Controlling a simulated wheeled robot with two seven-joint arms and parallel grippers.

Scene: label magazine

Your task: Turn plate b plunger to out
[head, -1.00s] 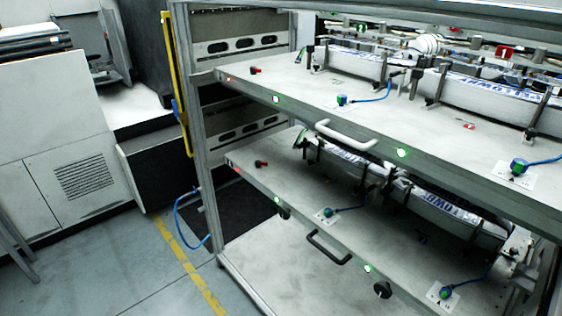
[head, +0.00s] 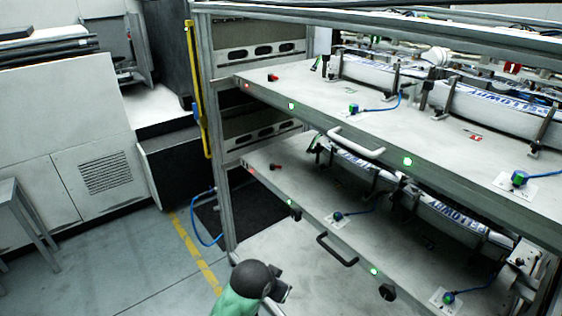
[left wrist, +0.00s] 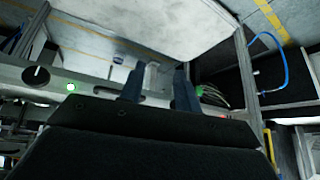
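Two black round knobs sit on the front edge of the lower shelf plate in the head view, one at the right (head: 387,291) and one further left (head: 295,213). I cannot tell which belongs to plate b; no letter is readable. In the left wrist view a dark knob (left wrist: 38,76) is at the left, beside a lit green lamp (left wrist: 71,87). My left gripper (left wrist: 160,85) has its two fingers apart with nothing clearly between them, to the right of that knob. In the head view a green and black arm part of mine shows at the bottom. My right gripper is not identifiable.
The lower plate (head: 290,190) has a black handle (head: 337,248); the upper plate (head: 300,85) has a white handle (head: 356,143). Blue cables and green-topped fittings lie on both plates. A metal frame post (head: 222,190) stands at the left. The floor (head: 130,260) there is open.

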